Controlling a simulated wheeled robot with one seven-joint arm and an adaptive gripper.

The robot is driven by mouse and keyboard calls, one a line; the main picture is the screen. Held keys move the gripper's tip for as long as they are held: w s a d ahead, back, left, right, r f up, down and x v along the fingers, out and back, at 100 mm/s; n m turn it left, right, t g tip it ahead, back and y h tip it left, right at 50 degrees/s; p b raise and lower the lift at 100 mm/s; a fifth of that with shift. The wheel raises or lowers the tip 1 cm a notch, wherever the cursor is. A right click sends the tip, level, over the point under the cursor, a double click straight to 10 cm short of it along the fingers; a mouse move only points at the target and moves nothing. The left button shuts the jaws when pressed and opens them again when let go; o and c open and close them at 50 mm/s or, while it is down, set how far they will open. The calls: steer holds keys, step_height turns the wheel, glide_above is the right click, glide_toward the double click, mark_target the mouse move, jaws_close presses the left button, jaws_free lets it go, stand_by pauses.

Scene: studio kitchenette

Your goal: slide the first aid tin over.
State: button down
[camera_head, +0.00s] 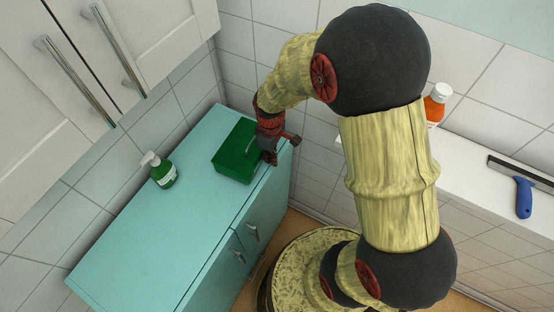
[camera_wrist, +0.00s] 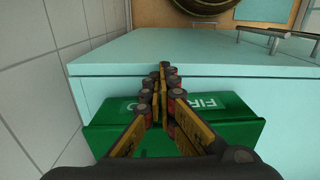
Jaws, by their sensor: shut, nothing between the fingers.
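The first aid tin (camera_head: 237,152) is a green box with a carry handle, lying flat near the far end of the turquoise counter (camera_head: 150,235). In the wrist view the tin (camera_wrist: 235,131) spans the lower middle, with white lettering partly covered by my fingers. My gripper (camera_head: 269,155) is at the tin's right side in the head view, close to the counter's front edge. In the wrist view my gripper (camera_wrist: 164,72) has its fingertips together with nothing held, in front of the tin. Whether it touches the tin I cannot tell.
A green pump bottle (camera_head: 163,173) stands on the counter left of the tin. Tiled walls border the counter behind and at its far end. A white ledge (camera_head: 470,165) at right holds an orange bottle (camera_head: 436,104) and a blue-handled tool (camera_head: 523,197). The counter's near part is clear.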

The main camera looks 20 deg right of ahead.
mark_target(231, 140)
steer(key=shift+a, duration=0.1)
steer(key=w+a, duration=0.3)
steer(key=w, duration=0.1)
steer(key=w+a+p, duration=0.1)
steer(key=w+a, duration=0.2)
steer(key=w, duration=0.1)
steer(key=w+a+p, duration=0.1)
steer(key=w+a, duration=0.3)
steer(key=shift+w, duration=0.3)
steer(key=shift+s+d, duration=0.1)
